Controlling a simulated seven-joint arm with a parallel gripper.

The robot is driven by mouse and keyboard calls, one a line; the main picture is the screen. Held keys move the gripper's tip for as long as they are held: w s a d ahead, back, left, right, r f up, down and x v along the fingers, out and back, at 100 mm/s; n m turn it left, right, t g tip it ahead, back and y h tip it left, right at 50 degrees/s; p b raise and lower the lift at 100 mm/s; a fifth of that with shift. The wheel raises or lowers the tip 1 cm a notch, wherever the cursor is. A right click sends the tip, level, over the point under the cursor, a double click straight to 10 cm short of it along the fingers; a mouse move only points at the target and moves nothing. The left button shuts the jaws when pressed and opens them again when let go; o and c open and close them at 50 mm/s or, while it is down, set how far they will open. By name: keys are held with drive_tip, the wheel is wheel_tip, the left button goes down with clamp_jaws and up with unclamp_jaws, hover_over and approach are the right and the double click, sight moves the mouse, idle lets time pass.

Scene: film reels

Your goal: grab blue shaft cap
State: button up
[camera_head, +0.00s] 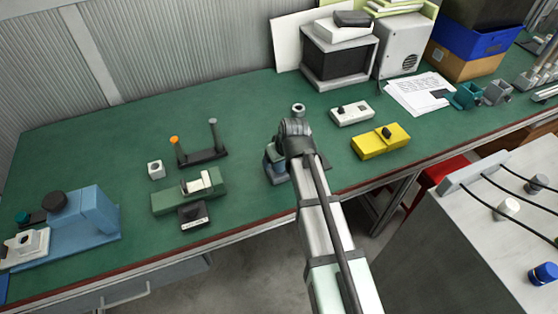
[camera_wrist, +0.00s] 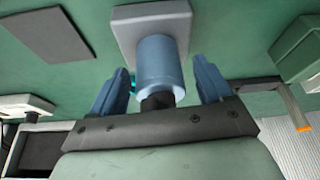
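In the wrist view, a light blue cylinder (camera_wrist: 161,60), which looks like the blue shaft cap, stands on a pale grey plate (camera_wrist: 124,28). A black part shows at its near end. My gripper (camera_wrist: 160,85) is open, with one blue finger on each side of the cylinder. Gaps show between the cylinder and both fingers, so nothing is gripped. In the head view, my gripper (camera_head: 275,163) is low over the green bench near its front edge. My arm and hand hide most of the cylinder there. A darker blue cap (camera_head: 542,273) sits on the white panel at the lower right.
Left of my gripper are a green block device (camera_head: 170,202), an orange-tipped stand (camera_head: 203,155) and a blue machine (camera_head: 90,214). To the right are a yellow box (camera_head: 381,141) and a white box (camera_head: 352,113). A monitor (camera_head: 338,62) stands behind. The green bench (camera_head: 110,135) has bare room at left.

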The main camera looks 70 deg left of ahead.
drive_tip(key=c, duration=1.2)
drive_tip(key=shift+o, duration=0.2)
drive_tip(key=shift+r, duration=0.1)
